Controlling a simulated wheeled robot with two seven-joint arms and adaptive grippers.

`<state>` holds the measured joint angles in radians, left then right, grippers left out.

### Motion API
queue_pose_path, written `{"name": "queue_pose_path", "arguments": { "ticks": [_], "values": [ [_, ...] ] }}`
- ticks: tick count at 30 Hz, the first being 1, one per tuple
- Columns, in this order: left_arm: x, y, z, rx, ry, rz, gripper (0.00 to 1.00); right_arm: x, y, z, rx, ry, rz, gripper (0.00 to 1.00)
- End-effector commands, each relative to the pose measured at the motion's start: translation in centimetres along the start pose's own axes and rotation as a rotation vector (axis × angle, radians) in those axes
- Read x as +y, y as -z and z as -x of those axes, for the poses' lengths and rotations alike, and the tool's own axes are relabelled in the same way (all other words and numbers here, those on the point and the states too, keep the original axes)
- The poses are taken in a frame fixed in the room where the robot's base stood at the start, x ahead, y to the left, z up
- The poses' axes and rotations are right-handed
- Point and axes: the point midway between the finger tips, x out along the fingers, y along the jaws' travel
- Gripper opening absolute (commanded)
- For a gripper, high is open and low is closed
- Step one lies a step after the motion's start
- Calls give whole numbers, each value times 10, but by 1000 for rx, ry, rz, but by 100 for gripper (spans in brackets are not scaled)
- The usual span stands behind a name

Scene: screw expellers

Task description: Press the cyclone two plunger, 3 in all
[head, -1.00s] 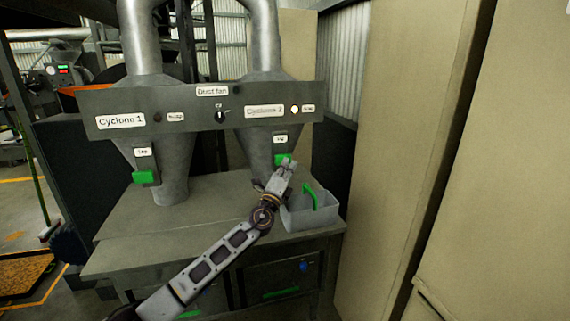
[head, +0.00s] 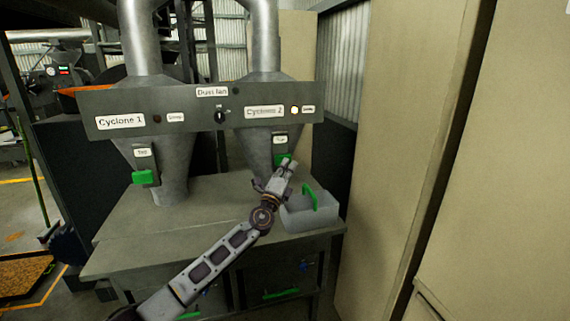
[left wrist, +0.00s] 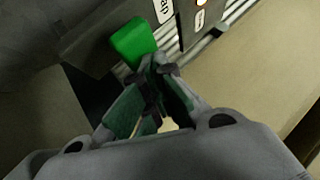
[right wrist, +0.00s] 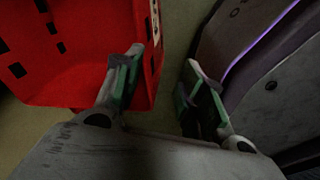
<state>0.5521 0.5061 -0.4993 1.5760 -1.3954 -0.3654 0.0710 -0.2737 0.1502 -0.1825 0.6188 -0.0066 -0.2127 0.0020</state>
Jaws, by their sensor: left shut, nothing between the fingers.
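The green cyclone two plunger (head: 280,161) sits under the Cyclone 2 cone (head: 258,150), below a small white label. My left gripper (head: 289,163) is shut and empty, with its fingertips right at the plunger's lower right side and partly covering it. In the left wrist view the plunger (left wrist: 134,42) shows just beyond the closed fingertips (left wrist: 158,72). Whether they touch it I cannot tell. My right gripper (right wrist: 163,75) shows only in its own wrist view, open and empty.
A similar green plunger (head: 145,177) is under Cyclone 1. A grey bin with a green handle (head: 325,211) stands on the bench (head: 205,235) beside my left gripper. A pale lamp (head: 294,110) shows by the Cyclone 2 label. A red crate (right wrist: 75,50) is beside my right gripper.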

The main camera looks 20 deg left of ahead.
Motion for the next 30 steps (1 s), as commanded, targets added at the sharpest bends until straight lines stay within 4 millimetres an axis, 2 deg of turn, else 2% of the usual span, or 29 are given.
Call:
{"name": "queue_pose_path", "arguments": {
  "ticks": [30],
  "values": [
    [-15, 14, 20, 0, 0, 0, 0, 1, 1, 8, 0, 0, 0, 40]
  ]
}}
